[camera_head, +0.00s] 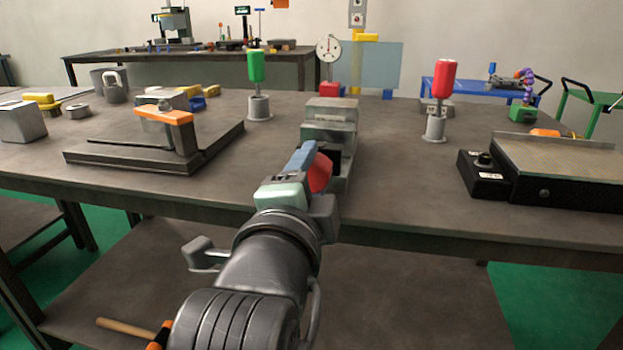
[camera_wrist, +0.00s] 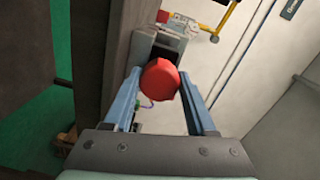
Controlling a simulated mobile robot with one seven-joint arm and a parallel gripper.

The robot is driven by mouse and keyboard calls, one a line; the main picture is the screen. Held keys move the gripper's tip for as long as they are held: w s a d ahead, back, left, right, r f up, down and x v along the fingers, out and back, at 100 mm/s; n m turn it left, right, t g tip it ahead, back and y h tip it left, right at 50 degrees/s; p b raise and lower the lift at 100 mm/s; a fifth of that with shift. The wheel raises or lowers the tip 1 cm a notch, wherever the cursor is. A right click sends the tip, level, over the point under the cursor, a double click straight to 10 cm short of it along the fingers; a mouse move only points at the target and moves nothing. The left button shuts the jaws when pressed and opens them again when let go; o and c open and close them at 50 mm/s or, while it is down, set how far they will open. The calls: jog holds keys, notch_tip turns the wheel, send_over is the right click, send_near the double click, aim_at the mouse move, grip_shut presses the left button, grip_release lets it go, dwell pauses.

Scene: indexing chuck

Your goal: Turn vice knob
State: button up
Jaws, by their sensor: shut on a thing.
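The vice (camera_head: 330,128) is a grey block-shaped tool on the bench, in the middle of the head view. Its red knob (camera_head: 320,172) faces the front edge of the bench, partly hidden by my gripper (camera_head: 309,160). In the wrist view the red knob (camera_wrist: 160,79) sits between the two blue fingers of my gripper (camera_wrist: 160,85), one on each side. My gripper is shut on the knob. Part of the grey vice body (camera_wrist: 168,46) shows behind the knob.
A green-handled tool (camera_head: 257,85) and a red-handled tool (camera_head: 440,95) stand upright on either side of the vice. A flat plate with an orange handle (camera_head: 164,116) lies left. A black-based grey plate (camera_head: 560,170) lies right.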

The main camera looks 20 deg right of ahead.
jog(key=shift+f, duration=0.1)
dwell(0.3)
jog(key=o, duration=1.4)
jog(key=shift+c, duration=0.2)
